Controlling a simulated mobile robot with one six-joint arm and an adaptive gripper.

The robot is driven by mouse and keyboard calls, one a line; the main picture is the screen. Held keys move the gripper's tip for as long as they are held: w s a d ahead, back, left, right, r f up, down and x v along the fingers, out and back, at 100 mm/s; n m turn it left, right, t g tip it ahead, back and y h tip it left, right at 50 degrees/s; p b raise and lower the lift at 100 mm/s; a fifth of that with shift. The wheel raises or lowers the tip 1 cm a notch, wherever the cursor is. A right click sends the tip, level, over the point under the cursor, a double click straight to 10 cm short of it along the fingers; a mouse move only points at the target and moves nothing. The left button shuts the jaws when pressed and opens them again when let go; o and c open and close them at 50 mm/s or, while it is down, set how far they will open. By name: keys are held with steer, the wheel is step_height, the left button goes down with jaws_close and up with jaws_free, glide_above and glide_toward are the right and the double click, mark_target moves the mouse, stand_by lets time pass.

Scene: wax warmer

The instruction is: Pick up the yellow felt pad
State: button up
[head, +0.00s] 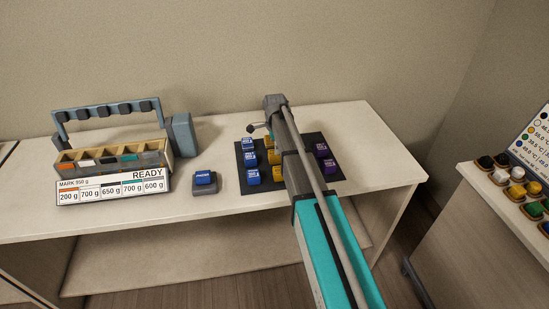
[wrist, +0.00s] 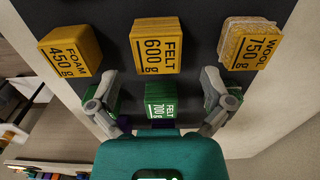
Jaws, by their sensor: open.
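The yellow felt pad (wrist: 156,46), a yellow block labelled FELT 600 g, sits on the dark mat (wrist: 195,20) at the top middle of the wrist view. A yellow foam block (wrist: 72,52) is left of it and a yellow wool block (wrist: 250,44) right. My gripper (wrist: 160,77) is open, its fingers spread either side of a green FELT 700 g block (wrist: 165,101), below the yellow felt pad in the picture and apart from it. Nothing is visibly held. In the head view my arm partly hides the yellow blocks (head: 273,157); their labels cannot be read there.
Blue blocks (head: 249,159) and purple blocks (head: 321,150) share the mat. Left stand a blue block on a grey base (head: 204,187) and a sample rack (head: 112,160). A side table (head: 480,215) with coloured pieces is right.

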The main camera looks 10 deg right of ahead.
mark_target(274, 155)
steer(key=shift+s+f+b, duration=0.15)
steer(key=shift+f+b, duration=2.2)
steer(key=shift+f, duration=0.2)
steer(key=shift+c, duration=0.3)
steer(key=shift+a, duration=0.1)
steer(key=c, duration=1.1)
steer(key=shift+o, duration=0.2)
steer(key=shift+r, duration=0.2)
step_height(274, 155, up, 3)
steer(key=p, duration=0.3)
steer(key=s+r+p, duration=0.9)
steer(key=s+p, duration=0.1)
steer(key=s, duration=0.4)
steer(key=shift+r, duration=0.35)
